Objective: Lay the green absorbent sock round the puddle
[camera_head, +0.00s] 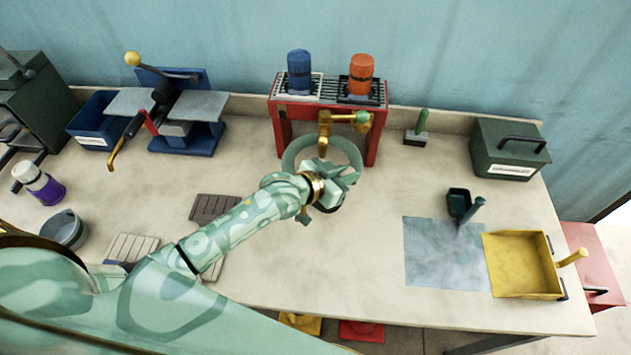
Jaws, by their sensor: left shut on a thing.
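The pale green absorbent sock (351,146) shows as a ring on the bench, below the brass tap (324,124) of the red stand. My left gripper (334,194) is at the near side of the ring, shut on the sock. The gripper hides the near part of the ring, so I cannot tell whether its ends meet. I cannot make out a clear puddle edge inside the ring. My right gripper is not in view.
The red stand (279,108) carries a blue canister (299,70) and an orange canister (361,72). A grey-blue sheet (430,255), a yellow tray (520,265) and a dark green box (505,148) are at right. The front middle of the bench is clear.

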